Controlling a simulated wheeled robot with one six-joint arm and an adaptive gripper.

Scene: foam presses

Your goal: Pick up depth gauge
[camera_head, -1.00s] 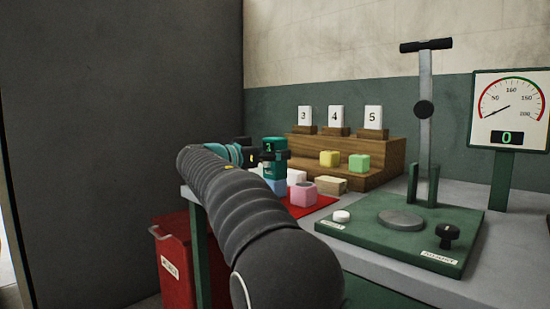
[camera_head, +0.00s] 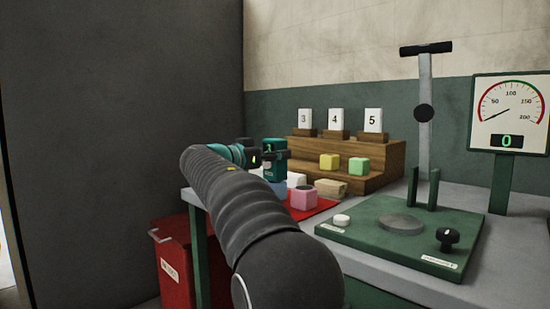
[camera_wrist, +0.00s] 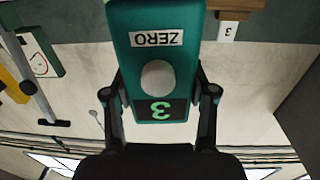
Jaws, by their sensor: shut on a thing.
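The depth gauge is a teal box-shaped device with a ZERO label, a pale round button and a green-lit display; it shows large in the wrist view (camera_wrist: 160,45), upside down. My gripper (camera_wrist: 161,95) has one finger on each side of it and is shut on it. In the head view the gauge (camera_head: 274,172) is upright, just above or behind a light blue block (camera_head: 277,187). I cannot tell from here whether its lower end touches anything. My arm hides part of this area.
Pink (camera_head: 303,198), white (camera_head: 296,180) and tan (camera_head: 330,187) blocks lie close by, around a red mat (camera_head: 322,207). A wooden stepped rack (camera_head: 385,165) stands behind. A green press base (camera_head: 365,239) is at right. A red bin (camera_head: 175,265) stands below left.

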